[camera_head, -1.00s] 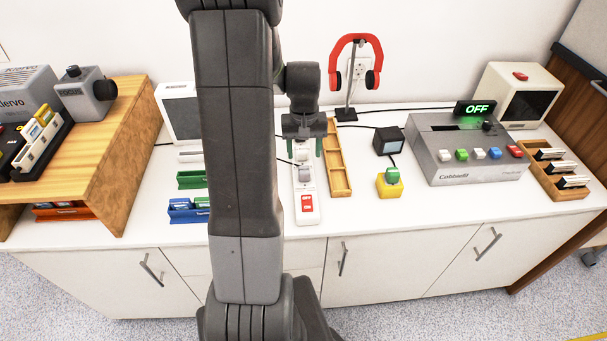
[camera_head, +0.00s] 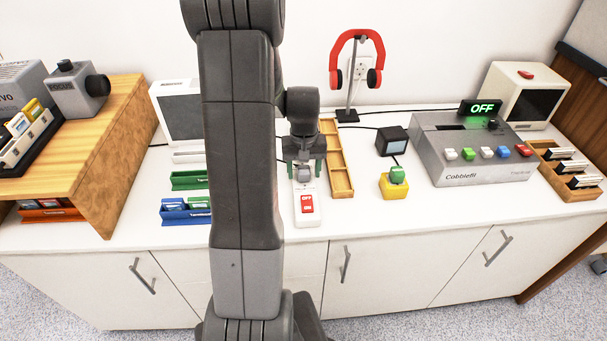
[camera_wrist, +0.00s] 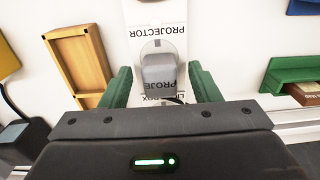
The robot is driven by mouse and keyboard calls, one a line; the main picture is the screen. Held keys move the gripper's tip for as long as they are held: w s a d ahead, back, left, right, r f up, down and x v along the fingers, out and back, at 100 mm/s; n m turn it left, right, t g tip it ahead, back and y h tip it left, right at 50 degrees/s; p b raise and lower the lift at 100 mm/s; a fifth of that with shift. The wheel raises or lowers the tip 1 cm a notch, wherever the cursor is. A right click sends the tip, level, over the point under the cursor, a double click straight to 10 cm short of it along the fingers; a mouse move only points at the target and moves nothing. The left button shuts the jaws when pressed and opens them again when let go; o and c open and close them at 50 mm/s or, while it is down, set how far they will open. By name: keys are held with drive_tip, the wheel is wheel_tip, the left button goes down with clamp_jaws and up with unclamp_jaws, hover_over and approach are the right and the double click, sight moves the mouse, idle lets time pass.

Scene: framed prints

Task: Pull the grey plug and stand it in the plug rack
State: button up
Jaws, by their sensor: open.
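The grey plug (camera_wrist: 160,75) sits upright in the white power strip (camera_head: 307,220), whose switch is red and reads OFF. In the wrist view the strip (camera_wrist: 165,12) carries a PROJECTOR label beside the plug. My gripper (camera_wrist: 160,88) is open, with its green fingers on either side of the plug, apart from it. In the head view my gripper (camera_head: 305,170) is over the strip and partly covers the plug (camera_head: 304,174). The wooden plug rack (camera_head: 342,180) lies just right of the strip, with empty compartments. It also shows in the wrist view (camera_wrist: 92,100).
A yellow block with a green top (camera_head: 394,190) stands right of the rack. A grey machine (camera_head: 470,173) with coloured buttons is at right. Green (camera_head: 188,183) and blue (camera_head: 186,217) trays lie at left.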

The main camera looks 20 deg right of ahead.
sight(304, 169)
idle(0.7)
clamp_jaws()
drive_tip(key=shift+r+p, duration=2.25)
drive_tip(key=shift+r, duration=0.8)
